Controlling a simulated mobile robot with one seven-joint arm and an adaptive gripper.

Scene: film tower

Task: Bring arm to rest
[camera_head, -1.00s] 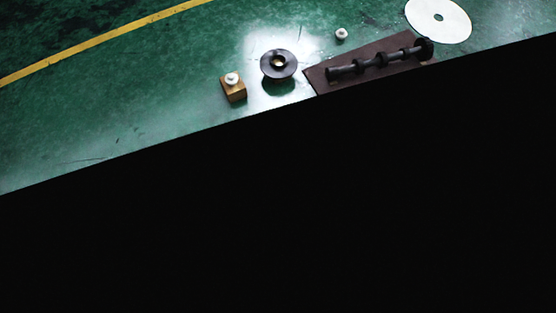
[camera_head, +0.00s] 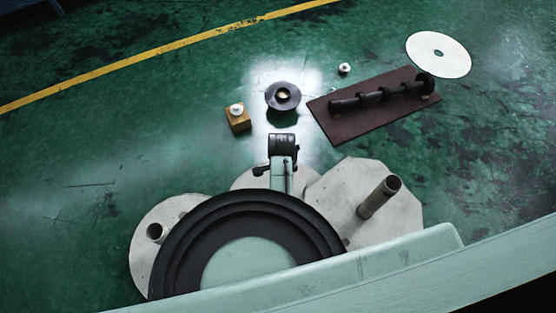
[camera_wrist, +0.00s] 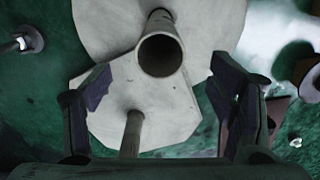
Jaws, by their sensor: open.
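My gripper (camera_wrist: 163,72) shows in the wrist view with its two dark fingers spread wide at left and right. Nothing is held between them. Beyond the fingers are pale plates, with an open-ended grey tube (camera_wrist: 160,53) seen nearly end-on and a second post (camera_wrist: 132,134) below it. I cannot tell how far the fingers are from the tube. I cannot make out my gripper in the head view.
Green floor holds a dark shaft (camera_head: 380,95) on a brown board (camera_head: 352,125), a black flanged part (camera_head: 283,97), a wooden block (camera_head: 239,124) and a white disc (camera_head: 438,54). A pale plate (camera_head: 345,190) with a tube (camera_head: 379,197) stands nearer.

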